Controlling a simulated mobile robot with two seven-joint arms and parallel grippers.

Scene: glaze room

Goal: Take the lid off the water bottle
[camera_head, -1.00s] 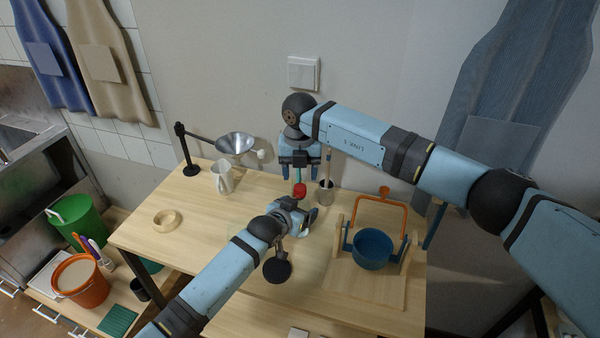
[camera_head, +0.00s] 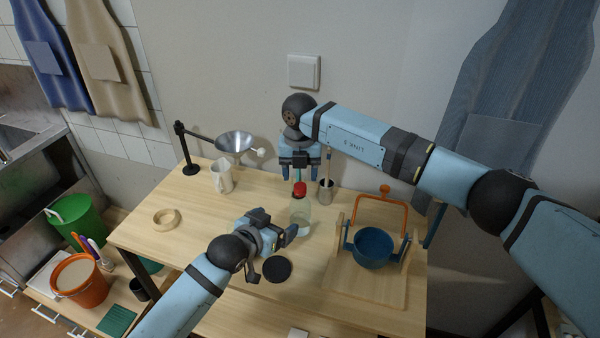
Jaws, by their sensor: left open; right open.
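The clear water bottle (camera_head: 300,214) stands upright on the table, left of the wooden stand. Its red lid (camera_head: 300,188) sits at the top of the bottle; whether it is loose cannot be told. My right gripper (camera_head: 299,176) points down, open and empty, just above and behind the lid as seen here. My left gripper (camera_head: 288,238) is open and empty, low beside the bottle on its left and near side, apart from it.
A metal cup (camera_head: 325,192) with tools stands behind the bottle. A black disc (camera_head: 278,269) lies near my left gripper. A white jug (camera_head: 222,177), funnel (camera_head: 235,142) and wooden ring (camera_head: 166,219) are further left.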

